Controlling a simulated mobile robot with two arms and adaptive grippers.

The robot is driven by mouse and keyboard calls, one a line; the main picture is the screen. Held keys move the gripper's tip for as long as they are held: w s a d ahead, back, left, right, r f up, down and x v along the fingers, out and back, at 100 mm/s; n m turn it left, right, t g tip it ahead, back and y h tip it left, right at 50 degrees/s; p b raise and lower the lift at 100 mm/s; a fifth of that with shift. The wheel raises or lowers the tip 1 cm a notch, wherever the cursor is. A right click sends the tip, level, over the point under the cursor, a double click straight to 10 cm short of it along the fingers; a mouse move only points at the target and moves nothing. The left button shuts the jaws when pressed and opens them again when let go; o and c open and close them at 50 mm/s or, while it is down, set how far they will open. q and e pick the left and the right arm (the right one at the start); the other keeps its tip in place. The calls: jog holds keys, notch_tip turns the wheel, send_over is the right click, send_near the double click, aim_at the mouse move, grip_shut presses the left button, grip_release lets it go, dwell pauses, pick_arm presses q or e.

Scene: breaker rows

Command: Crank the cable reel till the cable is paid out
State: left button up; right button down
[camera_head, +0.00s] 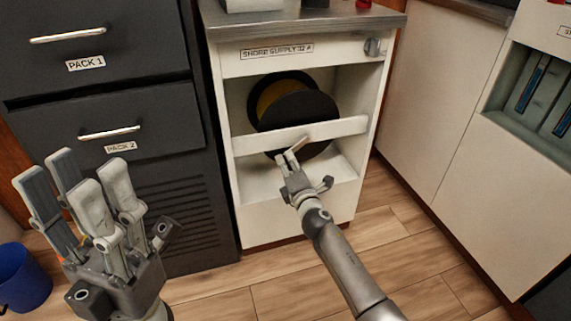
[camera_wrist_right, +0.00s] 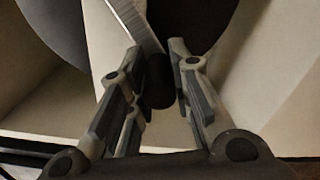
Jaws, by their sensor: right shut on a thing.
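The cable reel (camera_head: 300,108) has black round flanges with yellow cable between them. It sits in the open bay of the white cabinet labelled "SHORE SUPPLY 32 A", behind a white crossbar (camera_head: 310,133) that hides part of it. My right gripper (camera_head: 291,155) reaches up to the lower part of the reel, at the crossbar. In the right wrist view its fingers are shut on a dark round crank handle (camera_wrist_right: 158,82), with the black flange (camera_wrist_right: 190,18) behind. My left gripper (camera_head: 74,180) is at the lower left, fingers pointing up, apart and empty, away from the reel.
Dark drawers labelled "PACK 1" (camera_head: 88,64) and "PACK 2" (camera_head: 122,146) stand to the left. A blue bin (camera_head: 22,278) is on the floor at the lower left. White cabinets (camera_head: 440,95) line the right. The wooden floor in front is clear.

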jog(key=shift+d+f+n, duration=0.1)
jog(key=shift+f+n, duration=0.1)
jog(key=shift+n, duration=0.1)
jog(key=c, duration=1.3)
grip_release()
jog(key=shift+s+d, duration=0.25)
jog(key=shift+s, duration=0.3)
jog(key=v, duration=1)
jog(key=shift+s, duration=0.4)
